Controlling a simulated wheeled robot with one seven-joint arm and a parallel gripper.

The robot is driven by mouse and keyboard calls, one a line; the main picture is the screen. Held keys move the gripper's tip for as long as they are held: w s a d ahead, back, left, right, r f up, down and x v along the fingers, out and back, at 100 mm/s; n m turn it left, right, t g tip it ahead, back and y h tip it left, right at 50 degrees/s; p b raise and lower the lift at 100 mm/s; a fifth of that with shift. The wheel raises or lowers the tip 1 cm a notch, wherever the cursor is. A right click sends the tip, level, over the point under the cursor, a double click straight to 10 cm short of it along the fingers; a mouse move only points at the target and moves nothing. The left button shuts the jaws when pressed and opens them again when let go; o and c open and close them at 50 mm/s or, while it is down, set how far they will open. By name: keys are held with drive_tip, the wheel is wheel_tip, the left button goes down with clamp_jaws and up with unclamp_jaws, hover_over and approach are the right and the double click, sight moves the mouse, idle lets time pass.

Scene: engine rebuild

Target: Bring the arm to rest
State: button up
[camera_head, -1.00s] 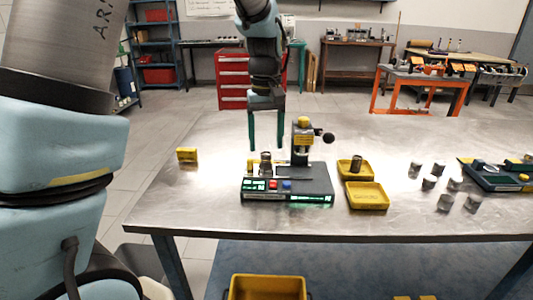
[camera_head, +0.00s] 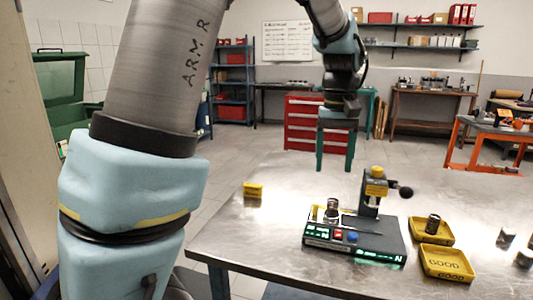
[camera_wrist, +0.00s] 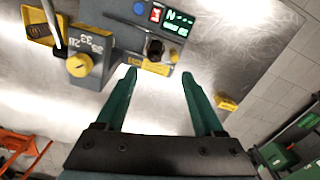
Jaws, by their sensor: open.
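My gripper (camera_head: 335,170) hangs above the steel bench, fingers pointing down, open and empty. In the wrist view its two green fingers (camera_wrist: 158,76) stand apart with bare bench between them. The dark test station (camera_head: 355,240) with lit green displays sits below and in front of it. A metal cylinder (camera_head: 332,208) stands at the station's left part, clear of the fingertips; in the wrist view it (camera_wrist: 155,49) lies beyond them. The station's yellow-topped post (camera_head: 376,187) with a black knob rises to the right of my gripper.
Two yellow trays stand right of the station: one (camera_head: 449,236) holds a cylinder, the front one (camera_head: 449,264) reads GOOD. A small yellow block (camera_head: 253,189) lies at the bench's left. Other cylinders (camera_head: 506,238) stand far right. Bare bench lies left of the station.

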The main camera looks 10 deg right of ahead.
drive_tip(key=w+a+f, duration=0.1)
drive_tip(key=a+f, duration=0.2)
drive_tip(key=a, duration=0.5)
drive_tip(key=w+a+f, duration=0.1)
drive_tip(key=a+f, duration=0.2)
drive_tip(key=a, duration=0.6)
drive_tip(key=shift+n+t, duration=0.5)
drive_tip(key=shift+t, duration=0.3)
drive_tip(key=s+a+f, duration=0.1)
drive_tip(key=s+a, duration=0.1)
drive_tip(key=a, duration=0.2)
drive_tip(key=s+a+f, duration=0.2)
drive_tip(key=a, duration=0.2)
drive_tip(key=s+a+f, duration=0.2)
drive_tip(key=a, duration=0.2)
drive_tip(key=shift+s+a, duration=0.1)
